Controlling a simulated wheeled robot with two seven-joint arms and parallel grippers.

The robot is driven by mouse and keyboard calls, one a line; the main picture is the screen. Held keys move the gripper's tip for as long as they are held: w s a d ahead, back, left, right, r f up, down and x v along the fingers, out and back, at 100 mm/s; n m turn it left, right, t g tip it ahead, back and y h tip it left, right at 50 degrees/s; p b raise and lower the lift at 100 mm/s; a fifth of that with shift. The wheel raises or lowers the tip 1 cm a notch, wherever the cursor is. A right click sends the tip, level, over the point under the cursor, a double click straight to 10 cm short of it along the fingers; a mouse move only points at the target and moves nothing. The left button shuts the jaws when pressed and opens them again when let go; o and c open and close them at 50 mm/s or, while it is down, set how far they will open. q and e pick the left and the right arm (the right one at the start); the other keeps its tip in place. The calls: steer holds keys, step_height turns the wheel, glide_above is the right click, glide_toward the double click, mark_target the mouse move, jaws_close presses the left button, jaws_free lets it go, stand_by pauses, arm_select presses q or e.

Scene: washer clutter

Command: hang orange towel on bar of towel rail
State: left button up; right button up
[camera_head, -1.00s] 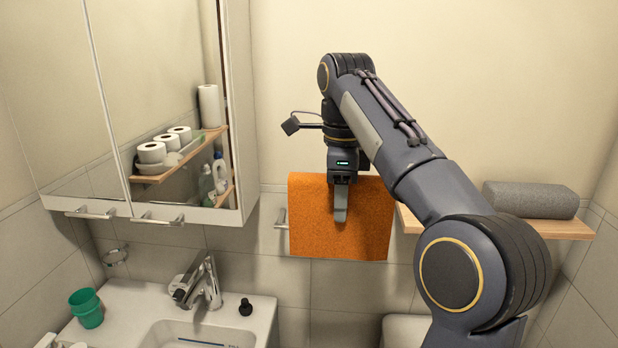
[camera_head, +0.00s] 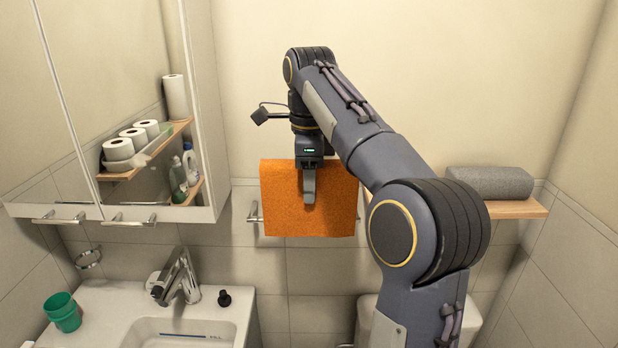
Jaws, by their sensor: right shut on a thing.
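The orange towel (camera_head: 283,205) hangs spread flat in front of the back wall. My right gripper (camera_head: 309,198) reaches down over its upper middle and is shut on it. The towel rail (camera_head: 253,217) shows as a short metal end at the towel's left edge, with a small piece also past its right edge. The towel hides the rest of the bar. I cannot tell whether the towel lies over the bar or only hangs in front of it. My left gripper is not in view.
A mirror cabinet (camera_head: 203,120) hangs at left above the sink (camera_head: 185,333), with a faucet (camera_head: 178,278) and green cup (camera_head: 63,312). A wooden shelf (camera_head: 518,209) holding a grey rolled towel (camera_head: 490,182) is at right, behind my arm. A toilet (camera_head: 367,318) stands below.

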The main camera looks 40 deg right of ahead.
steer(key=shift+w+d+p, duration=2.5)
steer(key=shift+w+d, duration=0.4)
steer(key=shift+w, duration=0.5)
step_height(320, 180, down, 10)
steer(key=b, duration=0.7)
steer(key=shift+f, duration=0.1)
step_height(320, 180, down, 7)
steer(key=b, duration=0.5)
steer(key=shift+f, duration=0.2)
steer(key=o, duration=1.1)
